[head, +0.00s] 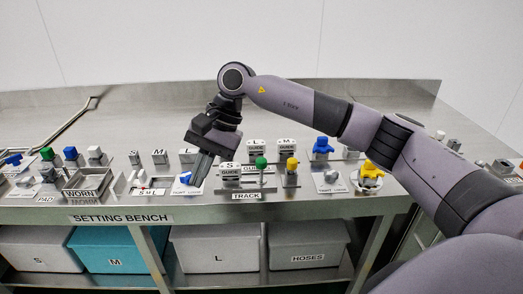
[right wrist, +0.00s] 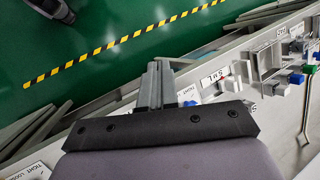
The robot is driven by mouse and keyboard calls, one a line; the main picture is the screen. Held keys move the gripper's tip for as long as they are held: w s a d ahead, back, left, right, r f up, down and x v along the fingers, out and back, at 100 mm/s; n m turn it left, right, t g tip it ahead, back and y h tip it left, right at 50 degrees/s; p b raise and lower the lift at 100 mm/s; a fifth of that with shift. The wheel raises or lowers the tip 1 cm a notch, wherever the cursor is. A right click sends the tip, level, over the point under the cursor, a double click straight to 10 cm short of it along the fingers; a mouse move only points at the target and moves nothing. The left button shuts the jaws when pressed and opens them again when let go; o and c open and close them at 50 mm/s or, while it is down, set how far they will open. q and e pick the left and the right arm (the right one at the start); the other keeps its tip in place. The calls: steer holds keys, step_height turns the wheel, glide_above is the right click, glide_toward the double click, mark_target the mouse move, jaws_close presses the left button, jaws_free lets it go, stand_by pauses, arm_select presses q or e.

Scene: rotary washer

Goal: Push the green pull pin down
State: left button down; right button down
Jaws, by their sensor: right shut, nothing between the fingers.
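A green round-topped pin (head: 261,163) stands upright on the track section of the bench, between the grey guide blocks and a yellow-topped piece. My right gripper (head: 193,184) is shut and empty. It points down to the left of the green pin and is apart from it, close by a blue handle (head: 185,178) on a "tight/loose" plate. The right wrist view shows its closed fingers (right wrist: 156,84), with the blue handle (right wrist: 190,103) beside them. The green pin is not seen in that view. My left gripper is in neither view.
Grey guide blocks (head: 229,170) stand between my right gripper and the green pin. A yellow-topped piece (head: 292,164) stands right of the pin. Another green knob (head: 47,153) is at the far left. Labelled bins (head: 305,245) sit under the bench.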

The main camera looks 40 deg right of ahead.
steer(key=w+d+r+n+t+h, duration=0.15)
steer(key=d+r+h, duration=0.3)
steer(key=d, duration=0.45)
steer(key=h, duration=0.2)
glide_toward(262, 162)
steer(key=f, duration=0.2)
steer(key=w+f, duration=0.1)
steer(key=f, duration=0.3)
steer(key=shift+w+d+f+p, duration=0.25)
steer(key=shift+f+p, duration=0.1)
steer(key=shift+p, duration=0.05)
steer(key=shift+f+b, duration=0.6)
steer(key=shift+f, duration=0.65)
steer(key=shift+s, duration=0.1)
steer(key=shift+r, duration=0.1)
